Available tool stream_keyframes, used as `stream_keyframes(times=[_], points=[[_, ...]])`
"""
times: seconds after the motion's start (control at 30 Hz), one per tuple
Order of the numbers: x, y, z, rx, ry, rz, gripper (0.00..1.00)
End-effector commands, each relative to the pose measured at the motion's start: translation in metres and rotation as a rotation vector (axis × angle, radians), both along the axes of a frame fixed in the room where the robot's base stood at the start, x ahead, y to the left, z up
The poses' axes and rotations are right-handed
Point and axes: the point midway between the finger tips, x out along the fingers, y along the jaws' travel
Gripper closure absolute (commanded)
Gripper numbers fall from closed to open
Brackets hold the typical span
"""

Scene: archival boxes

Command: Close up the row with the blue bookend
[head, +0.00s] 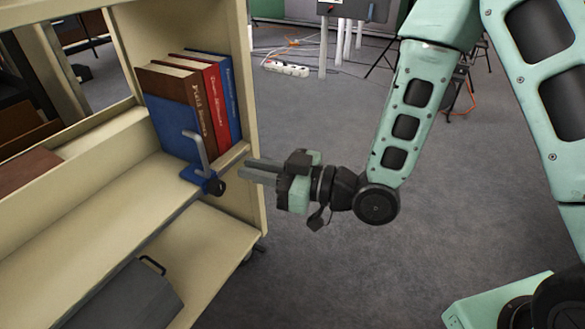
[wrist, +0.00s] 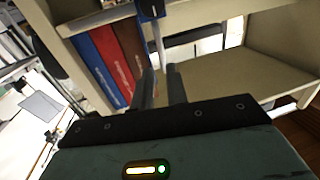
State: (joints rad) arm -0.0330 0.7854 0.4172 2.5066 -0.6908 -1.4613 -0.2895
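The blue bookend (head: 206,183) is at the front edge of the cart shelf, with a grey metal handle rising from its blue base. A blue upright face stands behind the handle against the brown book (head: 175,92); I cannot tell if it is part of the bookend. A red book (head: 208,85) and a blue book (head: 228,90) follow towards the end panel. My gripper (head: 250,169) is open and empty, just right of the bookend and apart from it. In the wrist view, the bookend (wrist: 150,10) appears beyond my open fingers (wrist: 162,88).
The cart's end panel (head: 240,60) stands behind the books. The shelf (head: 110,195) is bare left of the bookend. A grey box (head: 125,298) with a black handle sits on the lower shelf. Open carpet lies right of the cart; a power strip (head: 287,68) lies farther back.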

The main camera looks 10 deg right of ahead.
Motion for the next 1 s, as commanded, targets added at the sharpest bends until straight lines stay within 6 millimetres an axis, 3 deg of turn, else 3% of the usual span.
stream_keyframes(times=[0.03, 0.5, 1.0], points=[[-0.006, -0.012, 0.002, -0.002, 0.005, -0.005, 0.85], [-0.027, -0.050, 0.004, -0.001, 0.004, -0.001, 0.85], [-0.032, -0.058, 0.000, 0.001, 0.000, -0.001, 0.85]])
